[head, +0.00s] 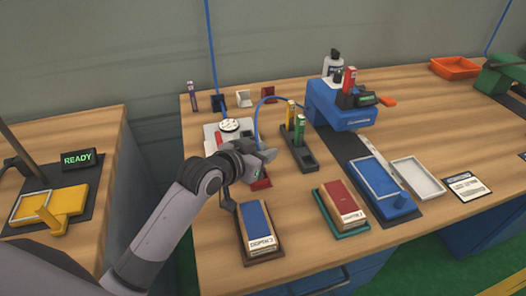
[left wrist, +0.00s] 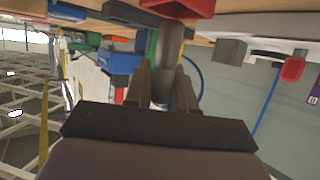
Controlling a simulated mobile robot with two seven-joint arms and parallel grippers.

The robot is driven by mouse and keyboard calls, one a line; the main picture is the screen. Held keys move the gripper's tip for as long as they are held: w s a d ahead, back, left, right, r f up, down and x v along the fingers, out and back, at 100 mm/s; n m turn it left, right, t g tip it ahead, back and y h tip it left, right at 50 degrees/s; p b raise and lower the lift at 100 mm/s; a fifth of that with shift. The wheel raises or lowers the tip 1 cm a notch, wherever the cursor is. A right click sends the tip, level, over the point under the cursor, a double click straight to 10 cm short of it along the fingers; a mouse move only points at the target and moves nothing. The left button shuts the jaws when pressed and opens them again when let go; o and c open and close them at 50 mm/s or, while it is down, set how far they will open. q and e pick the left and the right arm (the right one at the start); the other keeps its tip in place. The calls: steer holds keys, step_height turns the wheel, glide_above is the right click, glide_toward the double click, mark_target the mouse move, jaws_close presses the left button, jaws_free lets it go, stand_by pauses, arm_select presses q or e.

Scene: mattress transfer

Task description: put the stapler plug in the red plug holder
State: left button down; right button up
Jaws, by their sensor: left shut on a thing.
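My left gripper (head: 262,157) is over the left part of the workbench, and its fingers (left wrist: 162,88) are shut on a grey cylinder (left wrist: 172,45), which looks like the stapler plug. A blue hose (head: 258,115) arcs from the blue stapler (head: 340,108) down toward the gripper. A red piece (head: 262,183), seemingly the red plug holder, lies just below the gripper; it also shows at the top of the left wrist view (left wrist: 180,7). The cylinder's far end meets the red piece in that view; I cannot tell whether it is inside or only in front. My right gripper is not in view.
A white holder (head: 243,98) and a small dark red one (head: 268,93) stand at the back edge. A dark rack (head: 298,152) with a yellow and a green stick is right of the gripper. Blue and red blocks on trays (head: 258,233) (head: 342,203) lie in front.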

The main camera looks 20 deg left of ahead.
arm_select(q)
steer(key=shift+f, duration=0.55)
steer(key=c, duration=1)
jaws_free()
steer(key=shift+s+f, duration=0.1)
steer(key=shift+o, duration=0.3)
steer(key=shift+f, duration=0.1)
steer(key=shift+s+r, duration=0.1)
steer(key=shift+r, duration=0.5)
steer(key=v, duration=1.2)
steer(key=shift+r+p, duration=0.25)
steer(key=shift+p, duration=0.15)
